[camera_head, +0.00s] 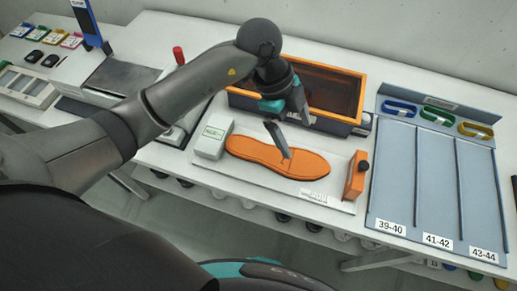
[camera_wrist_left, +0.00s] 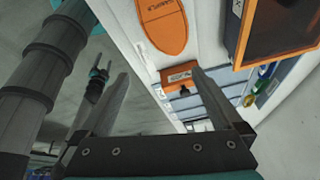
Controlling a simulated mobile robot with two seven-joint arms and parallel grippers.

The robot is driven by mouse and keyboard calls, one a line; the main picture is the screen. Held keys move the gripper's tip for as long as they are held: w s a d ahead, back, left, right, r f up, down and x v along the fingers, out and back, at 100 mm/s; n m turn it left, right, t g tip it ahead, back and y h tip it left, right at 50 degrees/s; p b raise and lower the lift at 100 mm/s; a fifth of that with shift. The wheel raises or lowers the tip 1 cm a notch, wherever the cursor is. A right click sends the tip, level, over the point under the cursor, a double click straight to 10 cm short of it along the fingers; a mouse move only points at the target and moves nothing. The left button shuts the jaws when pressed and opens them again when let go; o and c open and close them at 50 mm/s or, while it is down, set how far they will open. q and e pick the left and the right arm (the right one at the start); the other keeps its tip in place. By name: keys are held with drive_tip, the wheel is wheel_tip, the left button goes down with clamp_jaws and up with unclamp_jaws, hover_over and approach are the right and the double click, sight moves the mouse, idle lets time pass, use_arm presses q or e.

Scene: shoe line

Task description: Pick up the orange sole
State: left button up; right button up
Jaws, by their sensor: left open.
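The orange sole (camera_head: 262,152) lies flat on a pale plate on the white table. In the left wrist view the sole (camera_wrist_left: 163,24) shows at the top, cut off by the frame edge. My left gripper (camera_head: 292,138) is above the sole towards its right half, with its fingers pointing down. Its fingers (camera_wrist_left: 160,92) are apart in the left wrist view, with nothing between them. I cannot tell how far above the sole the fingertips are.
A white block (camera_head: 213,136) and an orange block with a black knob (camera_head: 356,177) flank the sole on the pale plate (camera_head: 335,199). An orange-rimmed bin (camera_head: 335,122) stands behind. A sloped grey rack (camera_head: 404,165) with size labels is at the right.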

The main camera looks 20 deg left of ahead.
use_arm(q)
drive_tip(key=w+a+n+y, duration=0.2)
drive_tip(key=a+y, duration=0.2)
drive_tip(key=a, duration=0.4)
hover_over(260, 151)
drive_tip(key=shift+n+y, duration=0.3)
drive_tip(key=f, duration=0.9)
drive_tip(key=shift+s+a, duration=0.15)
drive_tip(key=shift+a, duration=0.05)
drive_tip(key=shift+d+f+b, duration=0.2)
drive_tip(key=shift+f+b, duration=0.25)
drive_tip(key=shift+f, duration=2.55)
drive_tip(key=shift+w, duration=0.2)
drive_tip(key=c, duration=1.4)
drive_tip(key=shift+r, duration=0.1)
